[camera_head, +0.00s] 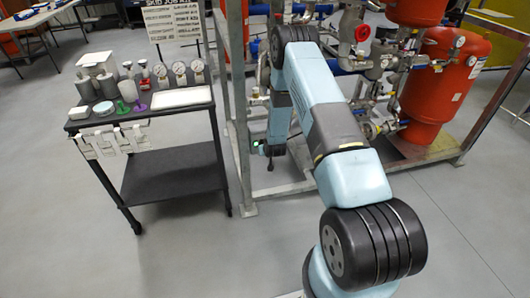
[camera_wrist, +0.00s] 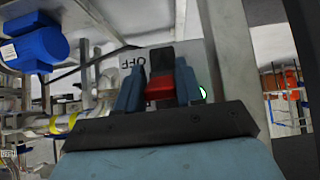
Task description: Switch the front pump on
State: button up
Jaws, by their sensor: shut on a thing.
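A grey switch panel (camera_wrist: 193,58) fills the middle of the wrist view. It bears a label reading OFF (camera_wrist: 132,62), upside down in this view. A red switch handle (camera_wrist: 160,91) with a black part above it stands in front of the panel. My gripper (camera_wrist: 159,78) is shut on the red handle, one blue-grey finger on each side. A small green light (camera_wrist: 202,92) glows just right of the right finger. In the head view my gripper (camera_head: 271,149) is low beside the frame, and my arm hides the switch.
A steel skid frame (camera_head: 236,100) stands close around my arm. Red tanks (camera_head: 440,85) and pipework are at right. A black cart (camera_head: 170,172) with gauges and small parts stands at left. A blue motor (camera_wrist: 35,48) shows in the wrist view. Front left floor is clear.

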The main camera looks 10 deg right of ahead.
jog(key=shift+w+r, duration=0.1)
jog(key=shift+w, duration=0.1)
jog(key=o, duration=0.7)
jog(key=shift+o, duration=1.3)
jog(key=shift+s, duration=0.1)
jog(key=v, duration=1.3)
jog(key=shift+s, duration=0.25)
jog(key=shift+r, duration=0.15)
